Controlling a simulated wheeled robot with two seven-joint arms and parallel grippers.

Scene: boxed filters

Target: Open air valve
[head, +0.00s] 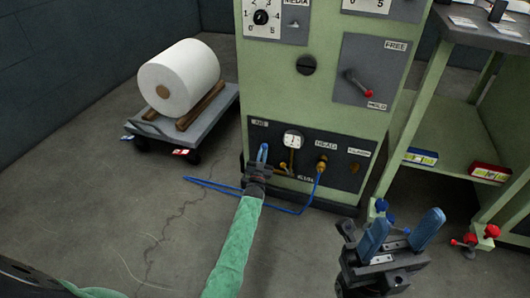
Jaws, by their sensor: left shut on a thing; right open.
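The air valve is on the black lower panel (335,172) of the green cabinet, in the area labelled AIR, beside a white round gauge (293,140). Brass parts (284,168) show just under the gauge. My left gripper (262,153), at the end of the green-sleeved arm, is at the panel's left side, shut on what appears to be the valve's handle. Its fingers and body hide most of the handle, so its angle cannot be told. My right gripper (402,235) is open and empty, with blue fingers spread, in front of the cabinet at lower right.
A blue hose (300,211) runs from a brass fitting (321,165) under HEAD onto the floor. A red-tipped lever (358,85) sits above, between FREE and HOLD. A cart (218,108) with a white roll (180,77) stands left. A green shelf unit (455,170) stands right.

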